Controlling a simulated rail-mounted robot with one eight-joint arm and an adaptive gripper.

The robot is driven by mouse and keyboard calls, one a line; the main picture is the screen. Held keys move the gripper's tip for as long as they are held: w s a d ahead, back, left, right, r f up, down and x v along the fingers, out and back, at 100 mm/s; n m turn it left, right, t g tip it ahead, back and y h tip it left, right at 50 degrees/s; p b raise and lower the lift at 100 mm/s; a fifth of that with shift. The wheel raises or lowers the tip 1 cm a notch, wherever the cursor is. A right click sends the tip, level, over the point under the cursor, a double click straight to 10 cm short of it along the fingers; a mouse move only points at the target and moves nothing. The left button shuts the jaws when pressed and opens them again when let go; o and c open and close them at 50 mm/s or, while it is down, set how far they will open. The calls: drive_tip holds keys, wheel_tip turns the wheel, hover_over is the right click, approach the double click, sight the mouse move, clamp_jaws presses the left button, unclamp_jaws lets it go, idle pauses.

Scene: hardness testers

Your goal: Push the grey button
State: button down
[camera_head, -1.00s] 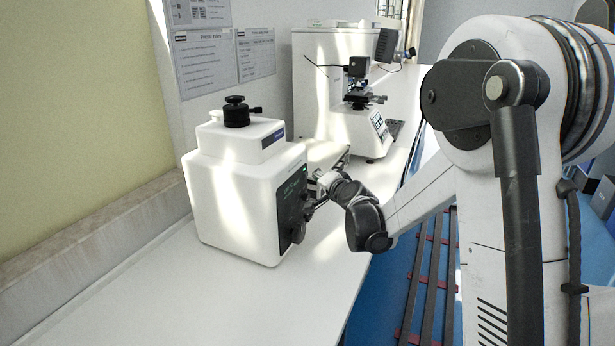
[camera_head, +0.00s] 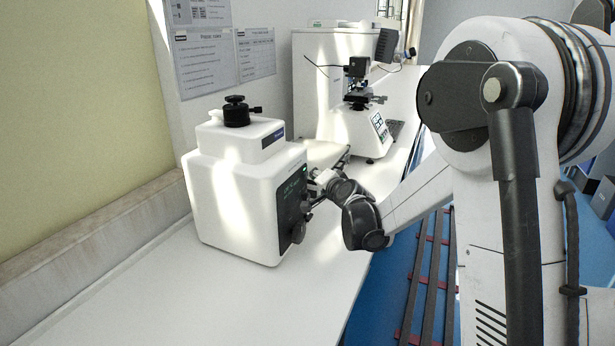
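The white tester (camera_head: 232,205) stands on the white bench, with a black knob (camera_head: 236,110) on top. Its dark front panel (camera_head: 288,222) faces right toward my arm and is seen at a steep angle. My gripper (camera_head: 311,200) is at this panel, close to it or touching; I cannot tell which. The gripper is small here and its fingers are partly lost against the dark panel, so I cannot tell whether it is open or shut. I cannot make out a grey button; round dark shapes (camera_head: 298,233) show low on the panel.
A second instrument with a stage (camera_head: 362,125) and a large white cabinet (camera_head: 325,80) stand farther back on the bench (camera_head: 180,290). The bench front left of the tester is clear. Notices hang on the wall behind.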

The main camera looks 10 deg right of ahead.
drive_tip(key=shift+w+a, duration=0.3)
drive_tip(key=shift+a, duration=0.1)
idle(0.6)
drive_tip(key=shift+d, duration=0.1)
drive_tip(key=shift+s+d+b, duration=0.35)
drive_tip(key=shift+s+d, duration=0.2)
drive_tip(key=shift+d, duration=0.15)
drive_tip(key=s+d, duration=0.2)
drive_tip(key=d, duration=0.1)
drive_tip(key=s+d, duration=0.1)
drive_tip(key=d, duration=0.1)
drive_tip(key=shift+s+b, duration=0.15)
drive_tip(key=shift+b, duration=0.15)
idle(0.3)
